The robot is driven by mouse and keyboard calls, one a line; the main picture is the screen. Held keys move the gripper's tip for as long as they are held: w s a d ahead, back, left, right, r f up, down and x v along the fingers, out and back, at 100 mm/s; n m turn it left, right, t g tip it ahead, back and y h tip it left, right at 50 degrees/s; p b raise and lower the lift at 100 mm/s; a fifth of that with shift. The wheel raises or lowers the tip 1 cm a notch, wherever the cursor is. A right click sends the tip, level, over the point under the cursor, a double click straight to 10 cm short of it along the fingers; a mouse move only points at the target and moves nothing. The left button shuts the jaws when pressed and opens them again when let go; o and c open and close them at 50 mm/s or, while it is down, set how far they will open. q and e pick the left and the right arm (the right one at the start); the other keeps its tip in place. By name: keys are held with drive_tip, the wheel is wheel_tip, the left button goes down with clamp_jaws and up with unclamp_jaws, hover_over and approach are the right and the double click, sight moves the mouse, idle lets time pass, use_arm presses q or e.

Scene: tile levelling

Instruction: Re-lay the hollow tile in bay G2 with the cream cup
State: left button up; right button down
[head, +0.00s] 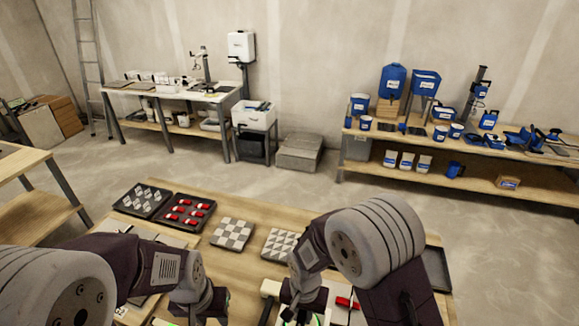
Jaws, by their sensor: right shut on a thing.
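My right gripper (298,312) is low at the front of the near table, partly cut off by the bottom edge and partly covered by my arm. Two patterned tile panels lie on the table, a checkered one (232,234) and one with triangles (281,244). I cannot make out bay G2 or its hollow tile.
Black trays with pale clips (145,200) and red pieces (187,212) stand at the table's back left. A red object (347,303) lies right of my right gripper. A dark tray (437,268) is at the right edge. Stocked benches stand along the back wall.

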drive_tip(key=w+a+p, duration=0.1)
drive_tip(key=w+a, duration=0.1)
drive_tip(key=a, duration=0.6)
drive_tip(key=w+a, duration=0.2)
drive_tip(key=a, duration=0.6)
drive_tip(key=shift+w+a+p, duration=0.2)
drive_tip(key=shift+w+p, duration=0.2)
